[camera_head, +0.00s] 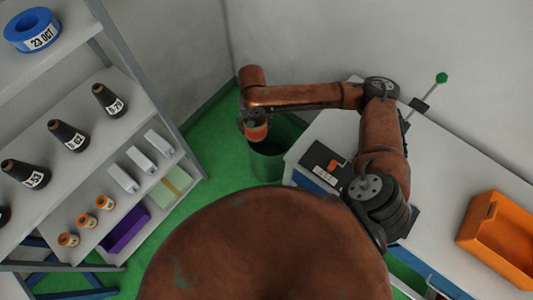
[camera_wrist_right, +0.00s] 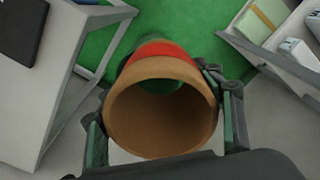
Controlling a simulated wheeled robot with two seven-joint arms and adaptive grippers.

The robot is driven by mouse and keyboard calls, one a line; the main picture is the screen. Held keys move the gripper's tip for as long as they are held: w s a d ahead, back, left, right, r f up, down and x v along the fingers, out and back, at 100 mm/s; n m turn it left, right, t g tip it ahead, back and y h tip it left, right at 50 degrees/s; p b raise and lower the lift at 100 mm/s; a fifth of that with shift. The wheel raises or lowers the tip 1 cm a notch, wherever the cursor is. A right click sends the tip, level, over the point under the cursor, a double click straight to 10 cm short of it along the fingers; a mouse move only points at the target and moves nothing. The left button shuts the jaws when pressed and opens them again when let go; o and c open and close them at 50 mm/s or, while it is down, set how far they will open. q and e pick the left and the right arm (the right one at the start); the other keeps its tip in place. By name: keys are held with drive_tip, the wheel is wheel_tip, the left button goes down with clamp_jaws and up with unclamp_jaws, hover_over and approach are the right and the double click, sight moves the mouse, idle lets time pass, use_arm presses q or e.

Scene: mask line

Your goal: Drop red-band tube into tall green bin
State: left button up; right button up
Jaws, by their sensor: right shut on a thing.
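The red-band tube (camera_head: 257,133) is a hollow brown cardboard tube with a red band. My right gripper (camera_head: 250,121) is shut on it and holds it over the tall green bin (camera_head: 267,168), near the bin's rim in the head view. In the right wrist view the tube (camera_wrist_right: 160,122) sits between the two fingers of my right gripper (camera_wrist_right: 165,112), its open end facing the camera and the red band at its far side. Green shows through its bore. My left gripper is not in view.
A white table (camera_head: 440,165) at the right holds a black case (camera_head: 325,163) and an orange crate (camera_head: 500,238). Green floor lies between.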

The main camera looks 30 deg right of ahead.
drive_tip(key=w+d+f+m+b, duration=0.2)
drive_tip(key=w+d+f+b, duration=0.2)
drive_tip(key=f, duration=0.7)
drive_tip(key=w+d+f+m+b, duration=0.2)
drive_tip(key=w+d+f+b, duration=0.2)
drive_tip(key=f, duration=0.8)
drive_tip(key=w+d+f+m+b, duration=0.3)
drive_tip(key=d+f+b, duration=0.4)
drive_tip(key=f, duration=0.5)
drive_tip(key=shift+w+d+f, duration=0.15)
drive_tip(key=shift+w+d, duration=0.25)
drive_tip(key=shift+w, duration=0.15)
drive_tip(key=o, duration=0.9)
drive_tip(key=shift+c, duration=0.2)
drive_tip(key=o, duration=0.4)
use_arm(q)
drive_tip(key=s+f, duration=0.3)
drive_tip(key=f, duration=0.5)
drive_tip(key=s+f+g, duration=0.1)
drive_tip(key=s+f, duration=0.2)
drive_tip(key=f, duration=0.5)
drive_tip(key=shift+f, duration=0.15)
use_arm(e)
wheel_tip(320, 180, up, 12)
drive_tip(key=shift+s, duration=0.1)
drive_tip(key=shift+a, duration=0.1)
